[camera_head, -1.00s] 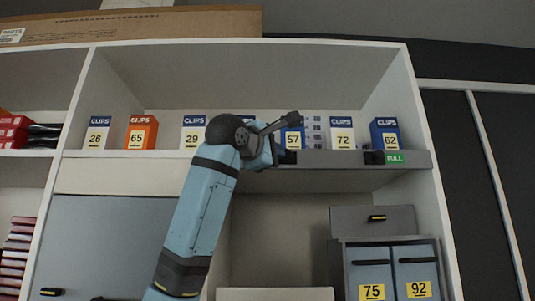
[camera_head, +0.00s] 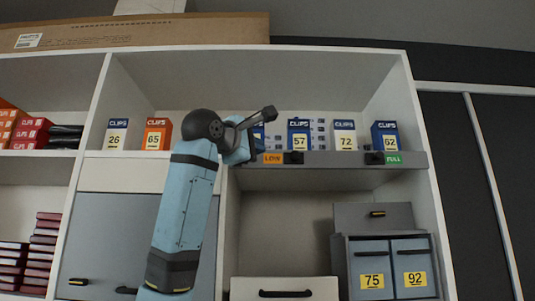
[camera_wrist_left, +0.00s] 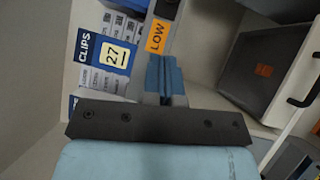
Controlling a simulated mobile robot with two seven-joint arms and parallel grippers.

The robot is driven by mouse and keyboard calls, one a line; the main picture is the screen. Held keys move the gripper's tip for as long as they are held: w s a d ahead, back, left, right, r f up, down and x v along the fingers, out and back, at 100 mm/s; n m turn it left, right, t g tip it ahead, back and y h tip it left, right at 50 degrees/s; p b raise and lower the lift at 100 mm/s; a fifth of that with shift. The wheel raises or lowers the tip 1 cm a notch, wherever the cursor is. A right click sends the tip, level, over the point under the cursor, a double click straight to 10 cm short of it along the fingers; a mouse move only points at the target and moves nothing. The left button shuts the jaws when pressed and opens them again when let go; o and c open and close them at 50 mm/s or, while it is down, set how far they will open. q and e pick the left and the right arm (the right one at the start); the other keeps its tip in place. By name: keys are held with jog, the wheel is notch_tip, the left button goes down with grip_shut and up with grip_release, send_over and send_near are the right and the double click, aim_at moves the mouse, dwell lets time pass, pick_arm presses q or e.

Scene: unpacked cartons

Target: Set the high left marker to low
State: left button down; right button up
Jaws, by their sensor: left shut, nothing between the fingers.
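The left marker (camera_head: 297,157) is a black block on the grey upper shelf rail (camera_head: 335,160), just right of an orange LOW label (camera_head: 272,158). In the left wrist view the marker (camera_wrist_left: 168,8) shows at the top edge, next to the LOW label (camera_wrist_left: 157,36). A second black marker (camera_head: 374,158) sits further right beside a green FULL label (camera_head: 394,159). My left gripper (camera_head: 241,152) is at the rail's left end, left of the LOW label; its fingertips are not clear there. In the left wrist view its blue fingers (camera_wrist_left: 165,66) are shut and empty, apart from the marker. My right gripper is not in view.
Several CLIPS boxes stand on the shelf behind the rail, including 57 (camera_head: 300,134) and 62 (camera_head: 384,135). Box 27 (camera_wrist_left: 104,54) shows in the left wrist view. Below are an open compartment (camera_head: 285,215) and cabinets 75 (camera_head: 369,262) and 92 (camera_head: 411,261).

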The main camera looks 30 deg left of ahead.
pick_arm(q)
jog(key=s, duration=0.2)
jog(key=s+f+b, duration=0.1)
jog(key=s, duration=0.1)
jog(key=shift+s+a+f, duration=0.15)
jog(key=shift+a, duration=0.05)
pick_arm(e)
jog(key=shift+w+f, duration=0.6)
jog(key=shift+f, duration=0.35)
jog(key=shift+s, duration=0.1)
